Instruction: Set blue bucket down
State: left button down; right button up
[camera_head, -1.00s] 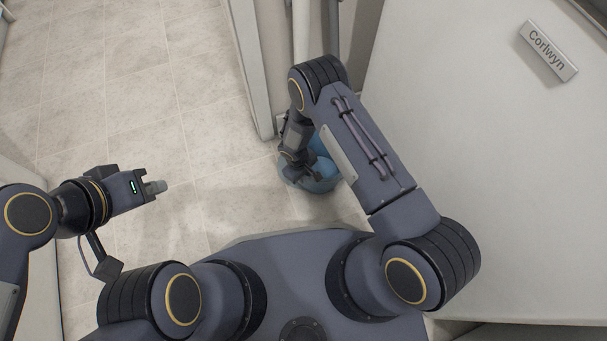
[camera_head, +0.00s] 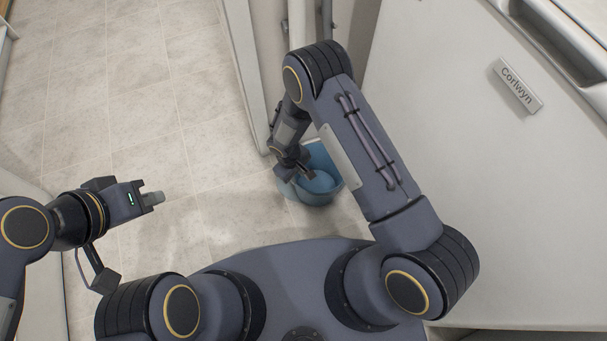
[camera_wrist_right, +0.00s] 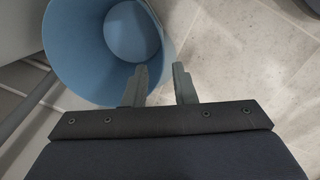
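The blue bucket (camera_head: 325,198) stands low by the floor in the head view, beside the white door frame and partly behind my right arm. Its open mouth and a round blue shape inside show. In the right wrist view the bucket (camera_wrist_right: 75,55) is at upper left, with its inside and round bottom visible. My right gripper (camera_wrist_right: 161,85) is at the bucket's near right rim. Its two fingers are apart, the left one over the bucket's mouth and the right one outside, with floor visible between. My left gripper (camera_head: 155,198) is away to the left with nothing visible in it; its fingers are seen edge-on.
A white cabinet or appliance (camera_head: 450,130) with a "Corlwyn" plate (camera_head: 517,86) stands close on the right. A white door frame (camera_head: 245,75) rises just beyond the bucket. The tiled floor (camera_head: 140,120) to the left is clear.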

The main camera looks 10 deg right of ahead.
jog(key=d+r+m+t+y, duration=0.1)
jog(key=d+r+m, duration=0.15)
jog(key=r, duration=0.65)
jog(key=d+r+m+y, duration=0.1)
jog(key=d+r, duration=0.3)
jog(key=r, duration=0.5)
jog(key=d+r+m+t+y, duration=0.15)
jog(key=d+r, duration=0.25)
jog(key=r, duration=0.6)
jog(key=s+d+r+m+y, duration=0.1)
jog(key=s+d+r+m, duration=0.25)
jog(key=s+r, duration=0.55)
jog(key=s+d+r+t, duration=0.1)
jog(key=s+r+t, duration=0.2)
jog(key=s, duration=0.8)
jog(key=shift+s+r+m+y, duration=0.35)
jog(key=shift+r+y, duration=0.1)
jog(key=shift+r, duration=0.3)
notch_tip(320, 180, up, 31)
jog(key=p, duration=3.1)
jog(key=shift+r, duration=0.15)
